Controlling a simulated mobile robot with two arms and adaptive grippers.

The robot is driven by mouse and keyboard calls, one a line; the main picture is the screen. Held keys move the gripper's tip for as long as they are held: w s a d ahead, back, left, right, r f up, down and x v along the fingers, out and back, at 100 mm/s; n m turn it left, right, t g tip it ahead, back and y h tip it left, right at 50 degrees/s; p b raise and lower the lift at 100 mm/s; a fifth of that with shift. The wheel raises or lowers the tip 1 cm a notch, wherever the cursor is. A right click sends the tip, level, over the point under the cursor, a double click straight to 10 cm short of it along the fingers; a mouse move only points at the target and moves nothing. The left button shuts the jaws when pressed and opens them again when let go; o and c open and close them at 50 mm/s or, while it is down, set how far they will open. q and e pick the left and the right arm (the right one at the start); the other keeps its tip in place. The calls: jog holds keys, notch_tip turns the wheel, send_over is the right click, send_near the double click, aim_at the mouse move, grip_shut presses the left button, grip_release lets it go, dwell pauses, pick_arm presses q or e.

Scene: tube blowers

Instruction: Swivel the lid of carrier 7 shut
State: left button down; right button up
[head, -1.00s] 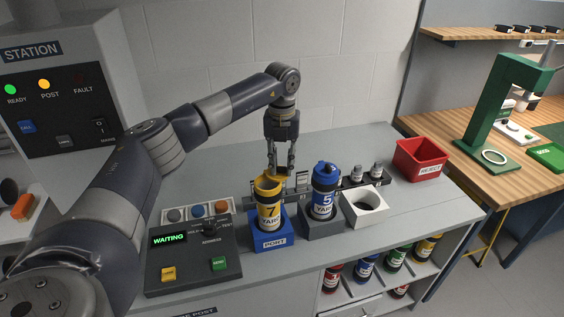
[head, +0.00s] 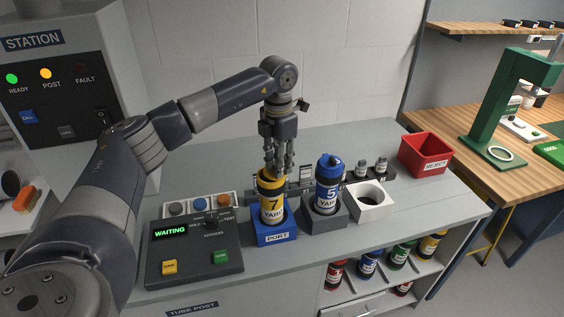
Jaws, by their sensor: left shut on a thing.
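Carrier 7 (head: 273,208), a yellow and dark tube labelled 7, stands upright in the blue block marked PORT (head: 276,238). My left gripper (head: 278,170) points down at the carrier's yellow top from behind and is shut on its lid. The fingers hide much of the lid, so I cannot tell how far it is swivelled. My right gripper is not in view.
Blue carrier 5 (head: 327,188) stands close to the right in a grey block (head: 325,215). A white holder with a round hole (head: 371,207) and a red REJECT bin (head: 425,154) are further right. A control box reading WAITING (head: 193,250) is at the left.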

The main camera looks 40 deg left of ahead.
aim_at(272, 175)
pick_arm(q)
jog(key=shift+s+a+m+b, duration=0.2)
jog(key=shift+s+m, duration=0.2)
jog(key=shift+m, duration=0.65)
jog(key=shift+s+a+m+b, duration=0.2)
jog(key=shift+s+m, duration=0.2)
jog(key=shift+m, duration=0.65)
jog(key=c, duration=1.3)
grip_release()
jog(key=shift+r, duration=0.15)
notch_tip(272, 175, up, 12)
jog(key=shift+f, duration=0.1)
